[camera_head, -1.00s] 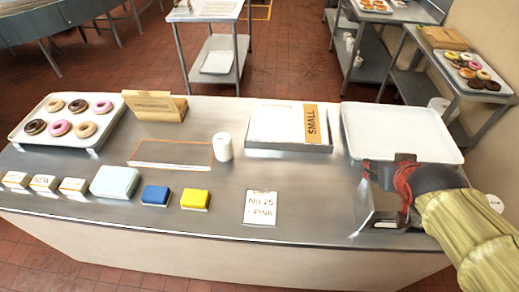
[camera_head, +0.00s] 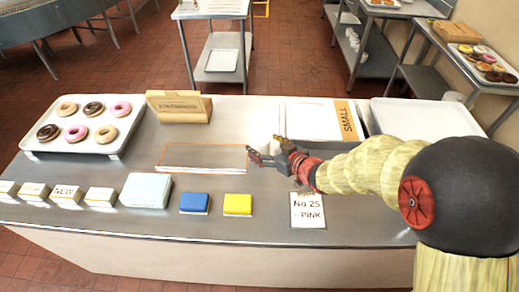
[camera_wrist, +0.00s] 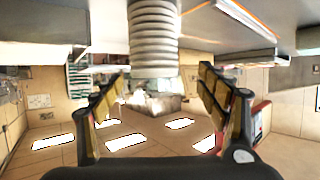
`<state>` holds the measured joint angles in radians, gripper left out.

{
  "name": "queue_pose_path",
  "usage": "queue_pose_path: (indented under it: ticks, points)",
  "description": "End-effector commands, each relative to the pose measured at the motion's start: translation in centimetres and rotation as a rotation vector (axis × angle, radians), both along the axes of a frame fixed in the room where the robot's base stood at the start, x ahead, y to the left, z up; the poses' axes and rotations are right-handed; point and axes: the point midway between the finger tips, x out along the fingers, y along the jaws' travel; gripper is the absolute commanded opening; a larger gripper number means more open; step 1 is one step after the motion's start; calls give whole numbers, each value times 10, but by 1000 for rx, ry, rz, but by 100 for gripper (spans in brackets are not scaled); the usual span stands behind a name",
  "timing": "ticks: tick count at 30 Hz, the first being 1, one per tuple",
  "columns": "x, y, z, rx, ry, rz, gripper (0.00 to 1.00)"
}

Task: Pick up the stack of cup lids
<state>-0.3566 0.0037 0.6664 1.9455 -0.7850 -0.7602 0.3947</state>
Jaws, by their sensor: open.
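The stack of cup lids (camera_wrist: 153,38) is a white ribbed cylinder in the wrist view, at the top centre, ahead of and between my finger lines. The wrist picture appears upside down, with the counter at its top. In the head view the white stack (camera_head: 267,124) stands on the counter, partly hidden behind my gripper (camera_head: 263,148). My gripper is open, with its fingers spread either side in the wrist view (camera_wrist: 162,78). I see no grip on the stack; whether it is inside the fingertips is hard to tell.
An orange-outlined area (camera_head: 203,158) lies left of the stack.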

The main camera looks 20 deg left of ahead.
Motion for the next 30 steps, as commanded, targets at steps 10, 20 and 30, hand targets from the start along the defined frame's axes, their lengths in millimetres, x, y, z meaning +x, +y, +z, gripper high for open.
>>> queue_pose_path:
  ticks: [10, 20, 30]
  points:
    - [29, 27, -20, 0, 0, -1, 74]
    - [31, 28, -20, -1, 0, -3, 72]
    - [31, 28, -19, -1, 0, -3, 52]
